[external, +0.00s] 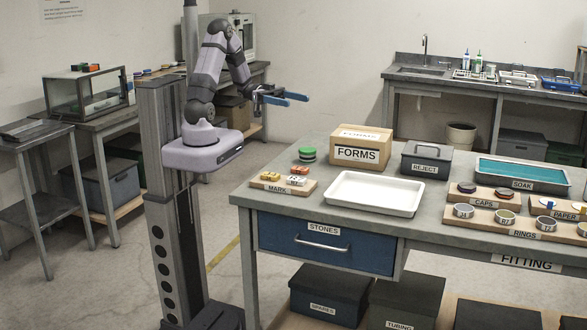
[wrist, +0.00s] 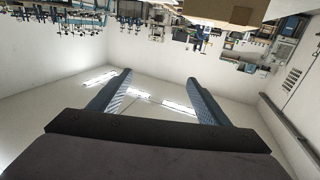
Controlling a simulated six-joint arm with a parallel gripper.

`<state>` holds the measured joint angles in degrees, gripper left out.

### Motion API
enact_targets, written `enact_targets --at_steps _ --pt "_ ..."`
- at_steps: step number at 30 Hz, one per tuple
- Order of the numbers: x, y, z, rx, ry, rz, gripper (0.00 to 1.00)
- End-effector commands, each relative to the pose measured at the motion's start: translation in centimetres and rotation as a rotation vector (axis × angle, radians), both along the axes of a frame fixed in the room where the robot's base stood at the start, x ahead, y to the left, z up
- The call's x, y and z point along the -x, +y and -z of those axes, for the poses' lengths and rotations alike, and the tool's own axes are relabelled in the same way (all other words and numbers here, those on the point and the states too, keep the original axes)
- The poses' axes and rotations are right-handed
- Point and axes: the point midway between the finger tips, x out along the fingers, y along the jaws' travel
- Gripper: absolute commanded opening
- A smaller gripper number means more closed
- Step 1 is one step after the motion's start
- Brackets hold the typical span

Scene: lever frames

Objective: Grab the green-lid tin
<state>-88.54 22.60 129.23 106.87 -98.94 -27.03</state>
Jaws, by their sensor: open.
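A small round tin with a green lid (external: 307,153) appears to be the green-lid tin. It sits on the near table's back left, left of the FORMS box, in the external view. My gripper (external: 291,98), with blue fingers, is raised in the air above and behind the table's left end, apart from the tin. Its fingers are spread with nothing between them, as the wrist view also shows (wrist: 158,82). I cannot make out the tin in the wrist view, where the room appears upside down.
Near the tin are the FORMS box (external: 361,147), the MARK board (external: 283,186) with small blocks, and a white tray (external: 375,193). A REJECT bin (external: 426,161) and a SOAK tray (external: 522,174) stand farther right. The space around my gripper looks clear.

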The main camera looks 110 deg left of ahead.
Motion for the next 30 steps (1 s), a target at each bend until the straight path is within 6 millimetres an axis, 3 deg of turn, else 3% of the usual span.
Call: enact_targets --at_steps 9,15,21,30 --pt "0.0 -0.1 11.0 0.008 0.001 0.000 0.70" --pt "0.0 -0.1 15.9 0.001 0.000 0.000 0.70" --pt "0.0 0.0 17.8 -0.004 0.001 -0.001 0.70" --pt "-1.1 -0.4 17.7 -0.002 0.000 0.002 0.70"
